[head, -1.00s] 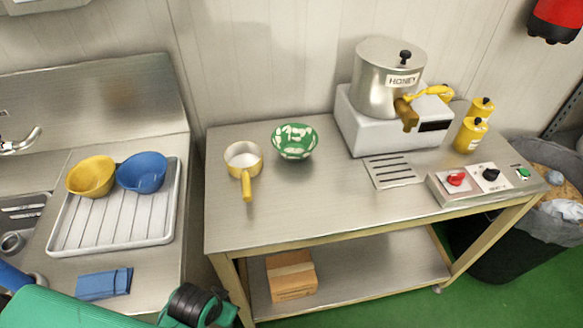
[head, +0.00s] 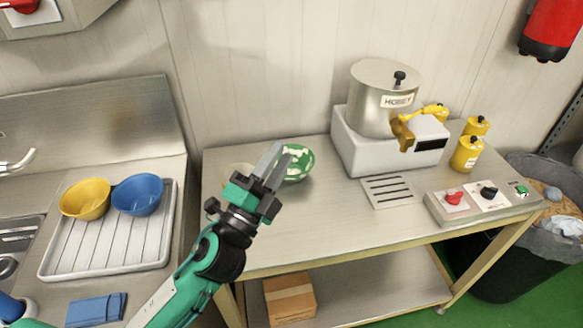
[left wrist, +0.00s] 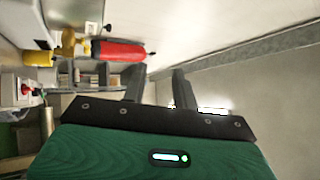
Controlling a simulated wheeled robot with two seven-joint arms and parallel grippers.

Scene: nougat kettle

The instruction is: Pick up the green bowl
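The green bowl (head: 299,164) with white patches stands on the steel table (head: 330,215), partly hidden behind my left gripper in the head view. My left gripper (head: 277,157) is raised in front of the bowl, its two fingers apart with nothing between them. In the left wrist view the fingers of my left gripper (left wrist: 157,88) are also spread and empty, and the bowl does not show there. My right gripper is in neither view.
A pan (head: 235,174) is mostly hidden behind my left gripper. A honey kettle (head: 383,100) stands on a white base at the back, with yellow bottles (head: 467,153) beside it. A control box (head: 484,201) sits at the right. Yellow and blue bowls (head: 137,195) lie in the drying rack.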

